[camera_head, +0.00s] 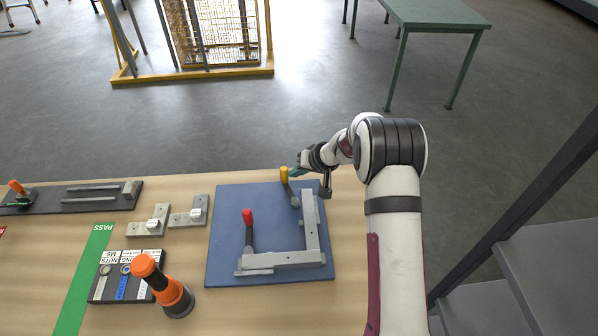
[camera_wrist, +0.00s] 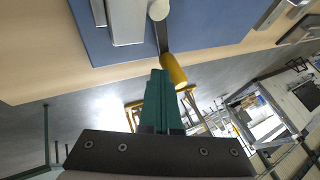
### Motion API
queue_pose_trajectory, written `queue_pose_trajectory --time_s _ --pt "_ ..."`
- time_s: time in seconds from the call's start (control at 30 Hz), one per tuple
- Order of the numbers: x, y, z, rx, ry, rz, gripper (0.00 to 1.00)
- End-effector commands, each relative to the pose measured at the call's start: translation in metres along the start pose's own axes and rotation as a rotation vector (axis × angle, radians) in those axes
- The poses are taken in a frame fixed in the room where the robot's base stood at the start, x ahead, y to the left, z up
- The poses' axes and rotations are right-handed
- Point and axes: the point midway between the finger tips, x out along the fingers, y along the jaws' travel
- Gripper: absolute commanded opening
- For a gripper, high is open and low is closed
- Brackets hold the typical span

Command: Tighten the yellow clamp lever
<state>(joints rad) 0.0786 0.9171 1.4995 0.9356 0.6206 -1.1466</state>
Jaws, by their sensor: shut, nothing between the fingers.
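The yellow clamp lever (camera_head: 285,175) stands at the back edge of the blue mat (camera_head: 225,215), beside the top end of a grey L-shaped metal frame (camera_head: 311,225). My gripper (camera_head: 296,172) is just right of the lever's yellow handle. In the wrist view, the yellow handle (camera_wrist: 174,71) lies just beyond and right of my green fingertips (camera_wrist: 158,76). The fingers are together with nothing between them. I cannot tell whether they touch the handle. A red-handled clamp lever (camera_head: 247,217) stands at the left of the frame.
Two small metal brackets (camera_head: 188,212) lie left of the mat. A tool tray (camera_head: 110,285) and an orange-and-black driver (camera_head: 165,287) are at the front left. An orange-handled fixture (camera_head: 18,188) is at the far left. The table's back edge is close behind the yellow lever.

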Motion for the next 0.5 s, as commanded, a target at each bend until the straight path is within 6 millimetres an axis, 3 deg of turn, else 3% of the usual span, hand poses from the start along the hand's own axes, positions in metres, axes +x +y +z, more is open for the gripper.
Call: queue_pose_trajectory --time_s 0.5 --pt "0.011 -0.023 0.004 -0.365 -0.195 -0.195 0.00"
